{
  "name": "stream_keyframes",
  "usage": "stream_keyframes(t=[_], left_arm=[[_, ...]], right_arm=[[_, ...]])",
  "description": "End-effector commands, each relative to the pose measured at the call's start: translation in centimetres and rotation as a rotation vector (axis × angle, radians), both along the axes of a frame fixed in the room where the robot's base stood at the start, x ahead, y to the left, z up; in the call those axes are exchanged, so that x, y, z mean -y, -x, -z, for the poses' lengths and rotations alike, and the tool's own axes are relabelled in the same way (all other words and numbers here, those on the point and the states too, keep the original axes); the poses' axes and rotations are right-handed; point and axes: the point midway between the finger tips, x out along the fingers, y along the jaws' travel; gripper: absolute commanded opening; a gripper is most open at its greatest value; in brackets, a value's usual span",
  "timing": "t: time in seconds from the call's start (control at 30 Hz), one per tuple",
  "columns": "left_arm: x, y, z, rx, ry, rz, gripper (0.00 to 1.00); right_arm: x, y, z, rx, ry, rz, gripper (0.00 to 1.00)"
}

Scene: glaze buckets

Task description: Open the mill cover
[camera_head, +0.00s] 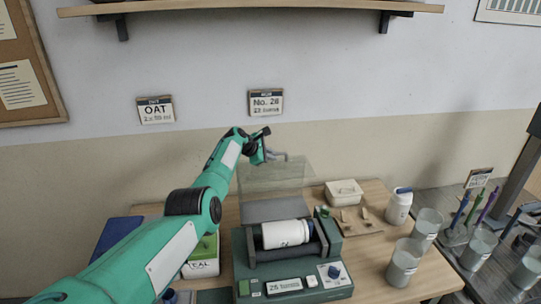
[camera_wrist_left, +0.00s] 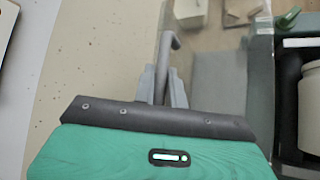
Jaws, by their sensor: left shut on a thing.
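The mill (camera_head: 293,280) is a dark green machine on the wooden table, with a white jar (camera_head: 285,234) lying on its rollers. Its clear cover (camera_head: 275,178) stands raised and tilted up at the back, leaving the jar uncovered from the front. My left gripper (camera_head: 270,154) is at the cover's upper edge, shut on its grey handle. In the left wrist view the fingers (camera_wrist_left: 163,88) close around the bent handle rod (camera_wrist_left: 166,50); the clear panel (camera_wrist_left: 205,75) runs beside it. My right gripper is not in view.
Several grey-filled cups, one here (camera_head: 404,263), stand farther right. A green-and-white carton (camera_head: 204,257) is at left, partly behind my arm.

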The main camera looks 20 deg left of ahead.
Motion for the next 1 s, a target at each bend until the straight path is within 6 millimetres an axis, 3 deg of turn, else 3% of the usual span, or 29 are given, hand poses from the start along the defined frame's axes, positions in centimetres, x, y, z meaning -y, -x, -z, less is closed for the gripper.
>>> stream_keyframes(t=[0.47, 0.5, 1.0], left_arm=[[0.15, 0.10, 0.44, -0.006, -0.001, 0.002, 0.00], [0.15, 0.10, 0.44, -0.006, -0.001, 0.002, 0.20], [-0.24, 0.57, -0.14, -0.004, 0.000, 0.002, 0.22]], right_arm=[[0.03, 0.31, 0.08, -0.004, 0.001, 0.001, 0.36], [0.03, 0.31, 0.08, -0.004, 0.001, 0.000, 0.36], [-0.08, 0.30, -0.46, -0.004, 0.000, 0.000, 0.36]])
